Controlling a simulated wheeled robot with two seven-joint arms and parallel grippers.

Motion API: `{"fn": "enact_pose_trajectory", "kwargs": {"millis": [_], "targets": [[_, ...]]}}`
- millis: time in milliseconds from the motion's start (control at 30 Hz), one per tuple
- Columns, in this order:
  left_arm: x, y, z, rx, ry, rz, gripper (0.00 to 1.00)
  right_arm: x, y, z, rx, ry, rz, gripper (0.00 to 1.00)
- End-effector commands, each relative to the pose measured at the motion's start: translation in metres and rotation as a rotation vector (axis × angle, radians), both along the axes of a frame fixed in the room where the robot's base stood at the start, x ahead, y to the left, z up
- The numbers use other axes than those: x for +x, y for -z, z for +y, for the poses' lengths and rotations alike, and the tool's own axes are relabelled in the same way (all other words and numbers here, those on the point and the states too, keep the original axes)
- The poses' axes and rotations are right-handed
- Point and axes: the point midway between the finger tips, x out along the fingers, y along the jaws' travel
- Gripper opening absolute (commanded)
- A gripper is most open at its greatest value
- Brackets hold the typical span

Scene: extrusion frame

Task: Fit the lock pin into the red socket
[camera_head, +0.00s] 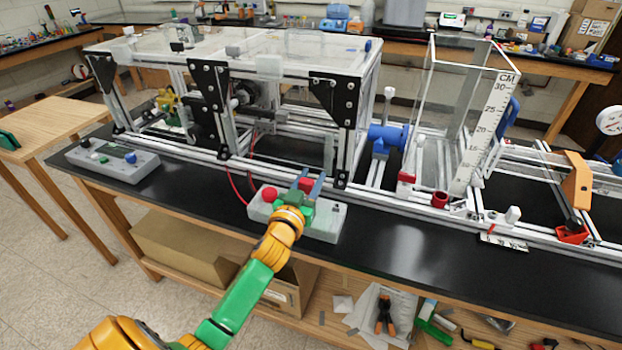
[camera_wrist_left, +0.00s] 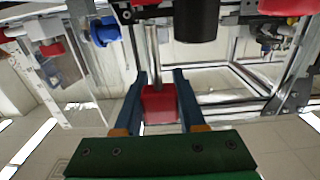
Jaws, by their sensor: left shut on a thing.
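My left gripper (camera_head: 311,178) reaches over the dark bench in front of the frame, above the grey control box. Its blue fingers are shut on the lock pin, whose red block (camera_wrist_left: 160,103) sits between the fingers in the left wrist view, with a silver rod (camera_wrist_left: 152,45) extending away from it. In the head view the red block (camera_head: 306,185) shows between the fingers. A red cylindrical socket (camera_head: 439,199) stands on the front rail to the right, well apart from the gripper. My right gripper is not in view.
The grey control box (camera_head: 325,222) with a red button (camera_head: 269,194) lies under the gripper. A blue clamp (camera_head: 389,136) and a clear box with a ruler (camera_head: 483,125) stand behind and right. The black bench front (camera_head: 400,245) is clear.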

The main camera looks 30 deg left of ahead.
Motion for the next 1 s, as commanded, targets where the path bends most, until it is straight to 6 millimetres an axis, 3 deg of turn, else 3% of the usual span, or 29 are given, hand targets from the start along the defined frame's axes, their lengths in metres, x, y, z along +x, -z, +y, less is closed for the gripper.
{"fn": "enact_pose_trajectory", "kwargs": {"millis": [1000], "targets": [[0.0, 0.025, 0.0, -0.001, 0.0, 0.001, 0.0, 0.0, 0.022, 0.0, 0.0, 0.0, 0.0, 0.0]]}}
